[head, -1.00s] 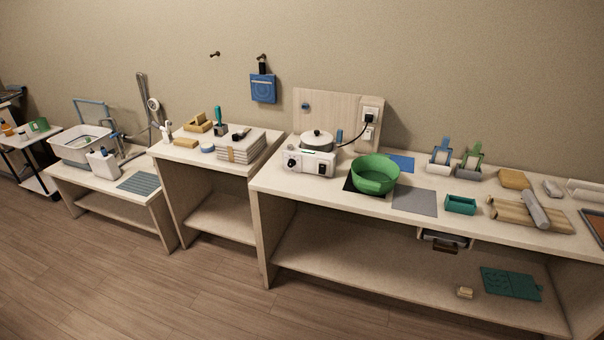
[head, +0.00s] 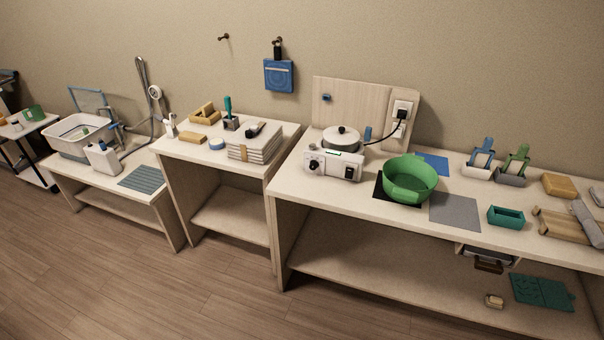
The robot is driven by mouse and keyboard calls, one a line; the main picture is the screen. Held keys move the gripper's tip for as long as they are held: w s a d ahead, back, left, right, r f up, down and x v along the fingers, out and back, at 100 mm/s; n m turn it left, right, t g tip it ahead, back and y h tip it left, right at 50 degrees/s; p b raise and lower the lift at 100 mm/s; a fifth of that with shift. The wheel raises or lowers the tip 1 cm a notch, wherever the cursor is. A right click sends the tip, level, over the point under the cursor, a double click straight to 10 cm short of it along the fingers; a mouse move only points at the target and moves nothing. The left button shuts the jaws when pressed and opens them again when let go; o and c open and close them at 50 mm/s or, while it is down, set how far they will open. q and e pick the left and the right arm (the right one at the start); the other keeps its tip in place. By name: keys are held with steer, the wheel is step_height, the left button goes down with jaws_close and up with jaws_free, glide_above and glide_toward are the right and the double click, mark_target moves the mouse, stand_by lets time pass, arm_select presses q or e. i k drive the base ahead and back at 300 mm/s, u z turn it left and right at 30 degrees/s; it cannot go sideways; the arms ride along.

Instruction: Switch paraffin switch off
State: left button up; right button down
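Neither of my grippers is in view.
A green bowl (head: 409,179) stands on the bench right of the warmer. Stacked towels (head: 255,144) lie on the lower table to the left. The wooden floor (head: 150,290) in front is clear. A drawer (head: 487,258) hangs under the bench.

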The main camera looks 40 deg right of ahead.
mark_target(349, 171)
steer(key=i, duration=1.5)
steer(key=z, duration=1.15)
steer(key=i, duration=0.35)
steer(key=z, duration=0.3)
